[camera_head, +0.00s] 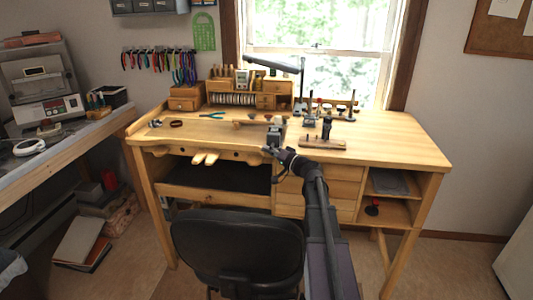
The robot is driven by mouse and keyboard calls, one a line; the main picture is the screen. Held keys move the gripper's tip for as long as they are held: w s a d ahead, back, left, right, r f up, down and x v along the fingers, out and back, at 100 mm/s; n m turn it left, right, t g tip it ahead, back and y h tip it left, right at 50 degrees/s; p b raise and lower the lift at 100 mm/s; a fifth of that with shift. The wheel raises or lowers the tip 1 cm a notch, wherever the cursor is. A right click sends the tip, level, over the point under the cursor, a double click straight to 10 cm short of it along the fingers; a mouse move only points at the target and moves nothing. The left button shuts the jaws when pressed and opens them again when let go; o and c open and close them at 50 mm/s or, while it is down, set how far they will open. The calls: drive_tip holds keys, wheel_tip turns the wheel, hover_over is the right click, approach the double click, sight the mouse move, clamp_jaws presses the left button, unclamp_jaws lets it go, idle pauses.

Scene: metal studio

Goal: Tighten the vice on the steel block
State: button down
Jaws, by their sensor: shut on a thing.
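The vice (274,134), small and dark grey, stands at the front edge of the wooden workbench, left of the bench's middle drawers. The steel block cannot be told apart from the vice at this size. My arm reaches up from the bottom of the view. My gripper (270,150) is at the front of the vice, just below it, and is shut on what seems to be the vice handle. The handle itself is mostly hidden by the gripper.
The wooden workbench (390,133) has a clear right side. A wooden stand with dark tools (323,142) stands just right of the vice. Blue pliers (212,116) lie at back left. A black chair (237,245) stands in front, left of my arm.

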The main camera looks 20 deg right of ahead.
drive_tip(key=c, duration=0.8)
unclamp_jaws()
drive_tip(key=shift+o, duration=0.2)
